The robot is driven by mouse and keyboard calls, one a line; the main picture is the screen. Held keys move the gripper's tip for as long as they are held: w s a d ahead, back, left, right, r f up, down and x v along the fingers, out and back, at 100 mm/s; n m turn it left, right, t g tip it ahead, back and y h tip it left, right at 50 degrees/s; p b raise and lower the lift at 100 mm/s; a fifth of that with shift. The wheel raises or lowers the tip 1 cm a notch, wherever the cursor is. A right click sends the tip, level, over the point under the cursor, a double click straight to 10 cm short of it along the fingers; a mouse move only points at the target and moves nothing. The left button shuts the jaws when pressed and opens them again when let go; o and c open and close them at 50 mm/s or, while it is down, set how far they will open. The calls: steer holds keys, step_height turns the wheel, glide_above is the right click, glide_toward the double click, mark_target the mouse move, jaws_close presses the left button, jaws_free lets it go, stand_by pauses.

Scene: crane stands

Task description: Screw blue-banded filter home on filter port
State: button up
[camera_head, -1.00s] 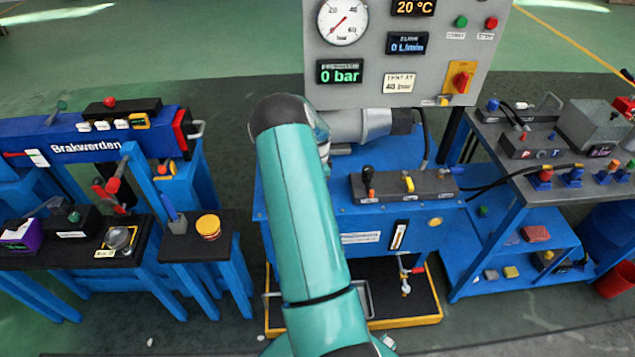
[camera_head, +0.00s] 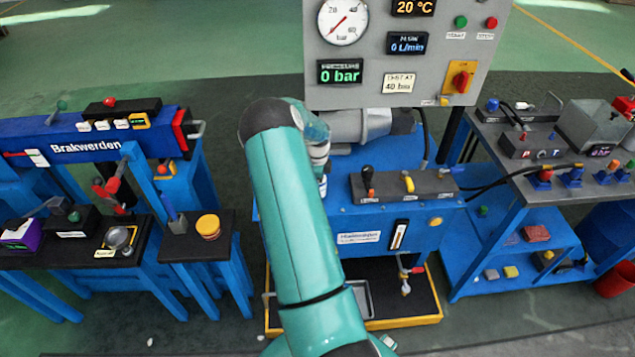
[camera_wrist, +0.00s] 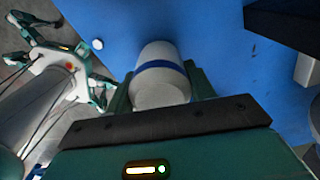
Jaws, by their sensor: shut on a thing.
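The blue-banded filter (camera_wrist: 160,75) is a white cylinder with a blue band, held between the fingers of my gripper (camera_wrist: 160,85) in the wrist view. Its far end points toward the blue surface of the hydraulic unit (camera_wrist: 215,50); I cannot tell whether it touches. In the head view, the same blue unit (camera_head: 375,220) stands in the middle, and my arm hides most of the gripper and the filter. I cannot make out the filter port in either view.
A grey gauge panel (camera_head: 375,65) rises behind the unit. A black lever block (camera_head: 408,186) sits on the unit's top, right of my arm. A blue workbench (camera_head: 515,220) stands at right, and a Brakwerden stand (camera_head: 90,150) at left. A yellow-edged drip tray (camera_head: 415,322) lies below.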

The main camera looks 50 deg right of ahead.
steer(key=shift+w, duration=0.1)
steer(key=m, duration=0.5)
steer(key=shift+a+m, duration=0.1)
steer(key=shift+m, duration=0.2)
steer(key=m, duration=0.4)
steer(key=shift+m, duration=0.4)
steer(key=o, duration=1.3)
steer(key=shift+c, duration=1.1)
